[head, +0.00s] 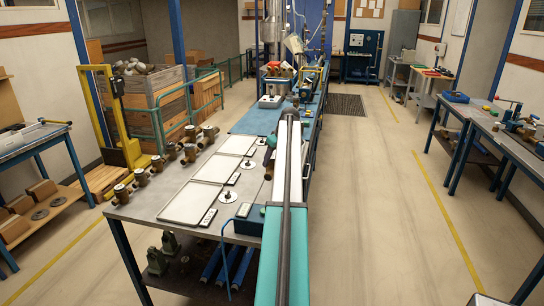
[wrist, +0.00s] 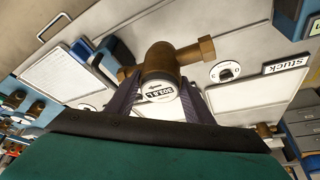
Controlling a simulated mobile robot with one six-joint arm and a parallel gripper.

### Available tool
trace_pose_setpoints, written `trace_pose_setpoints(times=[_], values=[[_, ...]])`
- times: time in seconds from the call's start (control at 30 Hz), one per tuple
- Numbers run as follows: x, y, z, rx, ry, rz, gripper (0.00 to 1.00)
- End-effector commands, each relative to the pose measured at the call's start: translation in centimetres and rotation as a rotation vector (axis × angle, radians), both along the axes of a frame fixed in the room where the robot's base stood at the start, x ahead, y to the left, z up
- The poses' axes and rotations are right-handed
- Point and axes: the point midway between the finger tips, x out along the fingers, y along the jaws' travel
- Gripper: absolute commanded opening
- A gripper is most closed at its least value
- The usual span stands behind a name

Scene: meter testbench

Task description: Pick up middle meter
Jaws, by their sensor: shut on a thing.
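In the wrist view a bronze meter (wrist: 160,62) with side pipe stubs and a white dial face sits between the two dark fingers of my gripper (wrist: 158,88). The fingers are shut on it from both sides. In the head view my gripper (head: 271,143) is beside the arm, over the right side of the bench, with part of the bronze meter (head: 268,172) showing below it. Several other bronze meters (head: 171,151) stand in a row along the bench's left edge. Whether the held meter is the middle one cannot be told.
Pale trays (head: 190,202) lie on the grey bench, with white round discs (head: 228,196) and label plates beside them. One label in the wrist view (wrist: 286,65) reads "STUCK". A blue box (head: 247,219) stands near the bench's front right corner.

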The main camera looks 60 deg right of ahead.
Motion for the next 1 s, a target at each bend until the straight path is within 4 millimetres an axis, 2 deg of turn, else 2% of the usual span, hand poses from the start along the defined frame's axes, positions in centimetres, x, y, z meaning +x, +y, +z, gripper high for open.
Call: trace_pose_setpoints(times=[0.03,0.33,1.0], values=[[0.06,-0.14,0.68,-0.001,-0.002,0.0,0.0],[0.22,-0.62,0.9,-0.001,-0.002,0.0,0.0],[0.36,-0.96,0.67,-0.001,-0.002,0.0,0.0]])
